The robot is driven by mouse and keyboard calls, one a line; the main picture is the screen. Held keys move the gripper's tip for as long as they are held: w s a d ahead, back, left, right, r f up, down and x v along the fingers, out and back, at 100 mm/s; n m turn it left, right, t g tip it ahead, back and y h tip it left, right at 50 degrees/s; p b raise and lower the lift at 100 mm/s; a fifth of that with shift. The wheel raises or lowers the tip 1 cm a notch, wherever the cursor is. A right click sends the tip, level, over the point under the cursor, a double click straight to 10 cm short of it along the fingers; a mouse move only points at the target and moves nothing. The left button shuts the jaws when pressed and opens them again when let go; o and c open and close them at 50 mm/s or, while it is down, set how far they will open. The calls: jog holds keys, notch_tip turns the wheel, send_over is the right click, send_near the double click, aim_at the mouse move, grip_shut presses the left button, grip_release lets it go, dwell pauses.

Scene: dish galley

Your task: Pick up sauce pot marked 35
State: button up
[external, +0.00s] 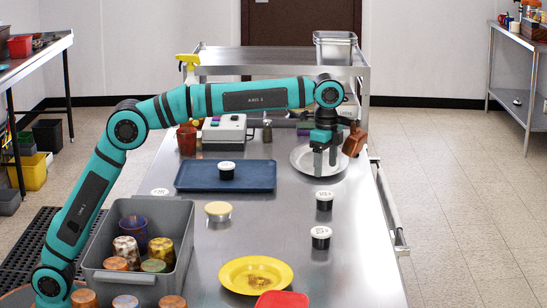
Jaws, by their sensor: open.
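Small black sauce pots with white marked lids stand on the steel table. One pot (324,201) is right of the middle, and another pot (320,238) is nearer the camera. A third pot (227,170) stands on the blue tray (190,185). A white lid (159,192) shows behind the grey bin, its body hidden. The lid marks are too small to read surely, so I cannot tell which is 35. My gripper (325,172) is open and empty, pointing down over the grey plate (300,158), beyond the right-hand pots. Its exact height is unclear.
A grey bin (125,278) of cups stands at the front left. A yellow-lidded tub (218,211), a yellow plate (236,286) and a red item (282,300) are on the table. A scale-like device (224,132) stands behind. The table is clear around the right-hand pots.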

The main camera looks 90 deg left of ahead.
aim_at(326, 194)
notch_tip(326, 194, down, 6)
jog(key=shift+r, duration=0.2)
jog(key=shift+w+d+f, duration=0.1)
jog(key=shift+w+f, duration=0.05)
jog(key=shift+f, duration=1.15)
jog(key=shift+w+f, duration=0.1)
jog(key=shift+f, duration=1.15)
jog(key=c, duration=1)
jog(key=shift+o, duration=0.2)
